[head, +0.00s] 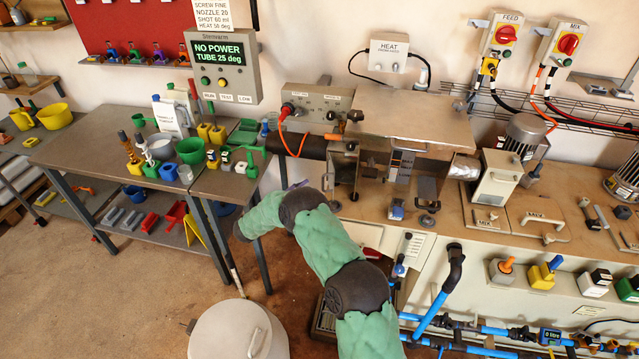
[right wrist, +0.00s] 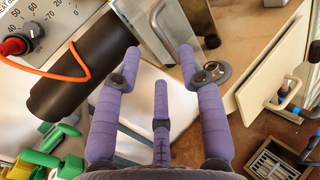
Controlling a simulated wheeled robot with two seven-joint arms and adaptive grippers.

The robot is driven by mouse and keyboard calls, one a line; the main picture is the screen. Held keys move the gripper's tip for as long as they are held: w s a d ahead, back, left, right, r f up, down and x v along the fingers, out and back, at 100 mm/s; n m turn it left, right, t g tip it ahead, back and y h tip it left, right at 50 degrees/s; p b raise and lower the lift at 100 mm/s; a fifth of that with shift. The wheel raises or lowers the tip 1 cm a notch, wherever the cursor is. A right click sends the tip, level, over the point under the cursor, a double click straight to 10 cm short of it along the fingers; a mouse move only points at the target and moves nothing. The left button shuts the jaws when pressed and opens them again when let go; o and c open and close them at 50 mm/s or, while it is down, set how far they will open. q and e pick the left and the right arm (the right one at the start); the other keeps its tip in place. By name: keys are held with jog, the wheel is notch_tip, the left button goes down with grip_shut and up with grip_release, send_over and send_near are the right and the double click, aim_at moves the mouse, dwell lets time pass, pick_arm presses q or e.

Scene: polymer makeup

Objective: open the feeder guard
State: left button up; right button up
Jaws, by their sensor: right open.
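What looks like the feeder guard is a clear panel (right wrist: 213,82) with a grey bar handle (right wrist: 157,22), in the right wrist view. In the head view the panel (head: 344,168) is at the left front of the bench machine, beside a dark barrel. My right gripper (right wrist: 160,62), with purple padded fingers, is open and empty. Its fingertips are close to the panel and handle, one finger on each side in the picture; I cannot tell whether they touch. In the head view my green right arm partly hides this area. My left gripper is not in view.
A dark barrel (right wrist: 84,68) and an orange cable (right wrist: 62,72) are close on the left. The machine has a flat metal top (head: 415,122). A grey drum (head: 238,332) stands on the floor below.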

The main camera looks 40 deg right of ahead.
jog(key=d, duration=0.6)
jog(key=shift+w+d+b, duration=0.25)
jog(key=shift+d+b, duration=0.05)
jog(key=shift+d, duration=0.05)
grip_shut()
